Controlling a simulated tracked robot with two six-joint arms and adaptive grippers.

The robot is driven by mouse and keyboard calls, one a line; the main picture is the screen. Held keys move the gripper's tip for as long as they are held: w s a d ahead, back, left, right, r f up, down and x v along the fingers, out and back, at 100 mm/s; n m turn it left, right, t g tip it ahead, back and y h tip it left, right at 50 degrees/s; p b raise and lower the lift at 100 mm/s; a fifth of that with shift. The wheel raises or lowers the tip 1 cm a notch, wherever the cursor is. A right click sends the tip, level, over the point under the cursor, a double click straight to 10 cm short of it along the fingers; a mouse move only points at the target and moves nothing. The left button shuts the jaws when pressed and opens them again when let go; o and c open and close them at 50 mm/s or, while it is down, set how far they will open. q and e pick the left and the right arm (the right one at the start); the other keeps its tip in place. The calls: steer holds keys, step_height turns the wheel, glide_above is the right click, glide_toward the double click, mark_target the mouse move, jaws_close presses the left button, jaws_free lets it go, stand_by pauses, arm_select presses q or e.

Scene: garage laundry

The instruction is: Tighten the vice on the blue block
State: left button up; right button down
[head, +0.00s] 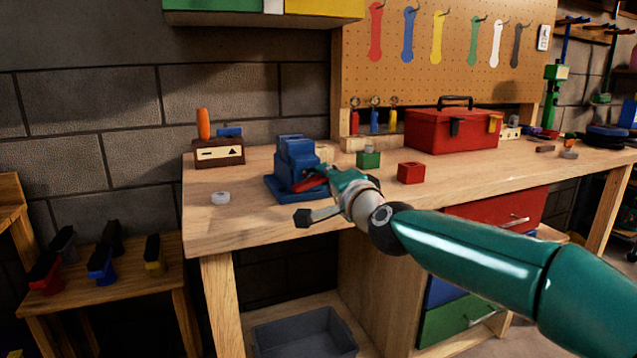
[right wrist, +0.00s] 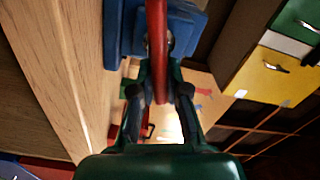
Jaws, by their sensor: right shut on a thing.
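The blue vice (head: 283,188) stands on the workbench, left of the middle in the head view. Blue shapes show at its top, but I cannot clearly tell the blue block from the jaws. Its red handle (head: 311,183) points toward my right gripper (head: 325,178), which is shut on it. In the right wrist view the red handle (right wrist: 157,35) runs between the fingers of my right gripper (right wrist: 161,92), with the blue vice (right wrist: 185,28) behind it. My left gripper is not in view.
On the workbench (head: 236,226) are a green block (head: 368,159), a red block (head: 411,173), a red toolbox (head: 450,132), a wooden tool holder (head: 219,153) and a white ring (head: 220,198). The bench front left of the vice is mostly clear.

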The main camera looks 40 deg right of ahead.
steer(key=shift+f, duration=0.3)
steer(key=c, duration=1.2)
jaws_free()
steer(key=shift+s+d, duration=0.1)
steer(key=shift+o, duration=0.2)
steer(key=shift+r, duration=0.15)
steer(key=shift+s, duration=0.1)
steer(key=v, duration=1.1)
steer(key=shift+s, duration=0.4)
